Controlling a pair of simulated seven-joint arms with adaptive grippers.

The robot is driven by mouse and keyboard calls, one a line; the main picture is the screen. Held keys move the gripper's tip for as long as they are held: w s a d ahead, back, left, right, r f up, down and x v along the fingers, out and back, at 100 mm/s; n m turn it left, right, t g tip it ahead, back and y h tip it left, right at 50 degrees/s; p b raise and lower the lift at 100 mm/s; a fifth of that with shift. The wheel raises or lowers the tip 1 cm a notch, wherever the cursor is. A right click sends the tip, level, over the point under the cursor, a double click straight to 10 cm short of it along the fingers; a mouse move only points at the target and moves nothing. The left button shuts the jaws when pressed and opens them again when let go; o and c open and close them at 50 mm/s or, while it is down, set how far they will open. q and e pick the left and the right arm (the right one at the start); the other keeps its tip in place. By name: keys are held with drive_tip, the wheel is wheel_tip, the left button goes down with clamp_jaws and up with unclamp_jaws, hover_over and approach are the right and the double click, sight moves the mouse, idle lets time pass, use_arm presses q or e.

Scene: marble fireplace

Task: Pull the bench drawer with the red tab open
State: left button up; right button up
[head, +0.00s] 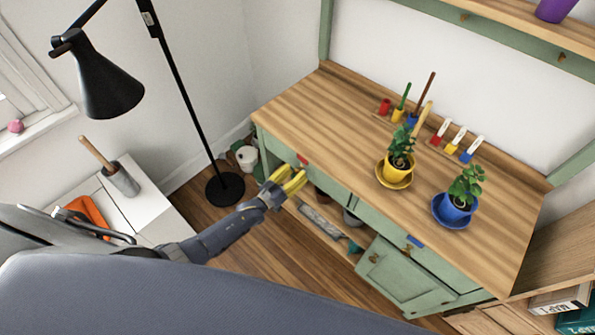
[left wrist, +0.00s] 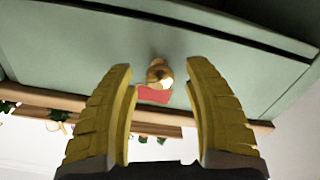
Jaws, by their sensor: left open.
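The green bench (head: 330,105) with a wooden top has drawers along its front. The red tab (head: 302,159) sits at the top edge of the left drawer, and it also shows in the left wrist view (left wrist: 154,94). That drawer (left wrist: 90,50) looks shut, with a brass knob (left wrist: 159,73) on its face. My left gripper (head: 293,176) is in front of this drawer; in the left wrist view its yellow fingers (left wrist: 160,110) are apart, one on each side of the knob and tab, holding nothing. Whether they touch the drawer face is unclear. My right gripper is not in view.
A blue tab (head: 415,242) marks another drawer to the right. Potted plants in yellow (head: 397,170) and blue (head: 455,209) pots stand on the top. A black floor lamp (head: 225,188) stands left of the bench. A lower shelf (head: 325,226) holds several items.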

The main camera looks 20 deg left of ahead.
use_arm(q)
drive_tip(key=shift+w+d, duration=0.3)
drive_tip(key=shift+w, duration=0.3)
clamp_jaws()
idle(0.3)
